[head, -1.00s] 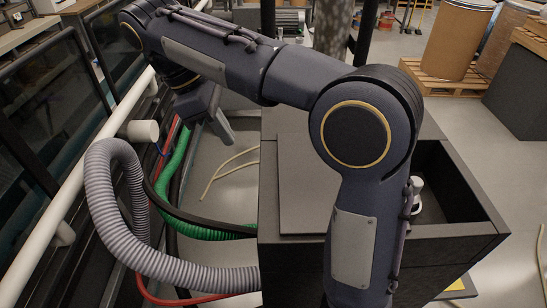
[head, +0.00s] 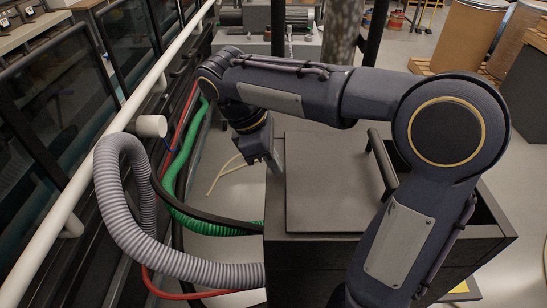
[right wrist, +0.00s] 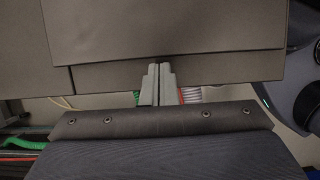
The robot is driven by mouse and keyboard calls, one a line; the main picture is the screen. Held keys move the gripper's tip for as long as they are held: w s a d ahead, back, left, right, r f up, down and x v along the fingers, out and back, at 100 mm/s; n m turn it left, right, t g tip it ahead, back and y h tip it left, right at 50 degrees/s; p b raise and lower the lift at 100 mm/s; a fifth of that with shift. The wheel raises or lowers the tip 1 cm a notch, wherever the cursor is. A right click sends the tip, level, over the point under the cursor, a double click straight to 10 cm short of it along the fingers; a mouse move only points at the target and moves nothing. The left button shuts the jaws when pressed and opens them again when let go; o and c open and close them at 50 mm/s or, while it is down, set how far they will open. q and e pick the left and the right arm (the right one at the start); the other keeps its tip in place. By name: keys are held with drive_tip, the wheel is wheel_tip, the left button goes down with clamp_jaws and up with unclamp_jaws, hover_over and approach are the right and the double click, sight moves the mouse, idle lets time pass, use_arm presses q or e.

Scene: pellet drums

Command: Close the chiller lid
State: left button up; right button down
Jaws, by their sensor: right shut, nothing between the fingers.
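The chiller is a dark box (head: 300,250) in the middle of the head view. Its flat grey lid (head: 325,195) covers the left part of the top, with a dark bar handle (head: 381,160) near the lid's right side. An open gap shows on the right, partly hidden by my arm. My right gripper (head: 277,160) is shut and empty, pointing down at the lid's left edge. In the right wrist view its fingers (right wrist: 158,82) are together beside the lid's edge (right wrist: 190,30); I cannot tell whether they touch. My left gripper is not in view.
A grey ribbed hose (head: 125,215), a green hose (head: 205,225) and red and black lines run left of the chiller. A white rail (head: 100,140) slants along the left. Brown drums (head: 465,35) stand at the back right.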

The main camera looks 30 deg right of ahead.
sight(372, 171)
drive_tip(key=shift+d, duration=0.1)
drive_tip(key=s+d, duration=0.3)
drive_tip(key=d, duration=0.2)
drive_tip(key=s+d, duration=0.4)
drive_tip(key=d, duration=0.2)
drive_tip(key=s+d, duration=0.3)
drive_tip(key=d, duration=0.2)
drive_tip(key=shift+s+d, duration=0.25)
drive_tip(key=shift+d, duration=0.1)
drive_tip(key=shift+w, duration=0.1)
